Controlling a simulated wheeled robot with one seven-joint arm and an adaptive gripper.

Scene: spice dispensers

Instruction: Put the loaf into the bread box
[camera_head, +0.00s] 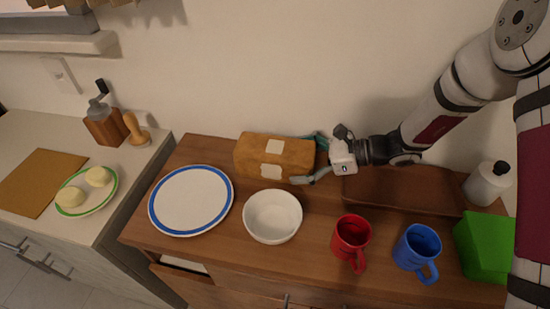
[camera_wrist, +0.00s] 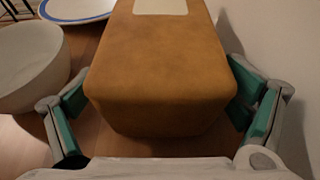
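The loaf (camera_head: 274,157) is a brown-orange block with pale patches, lying at the back of the wooden cabinet top. It fills the middle of the wrist view (camera_wrist: 158,70). My gripper (camera_head: 304,160) is open at the loaf's right end, with one teal-padded finger on each side of it. In the wrist view the fingers flank the near end; whether the pads touch the loaf I cannot tell. A long, low brown form (camera_head: 405,190) behind and below my wrist may be the bread box; my arm partly hides it, and its opening is not clear.
A white bowl (camera_head: 272,216) and a blue-rimmed plate (camera_head: 190,200) stand close to the loaf. A red mug (camera_head: 351,239), a blue mug (camera_head: 417,250), a green box (camera_head: 484,246) and a white bottle (camera_head: 487,184) stand to the right. The wall is close behind the loaf.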

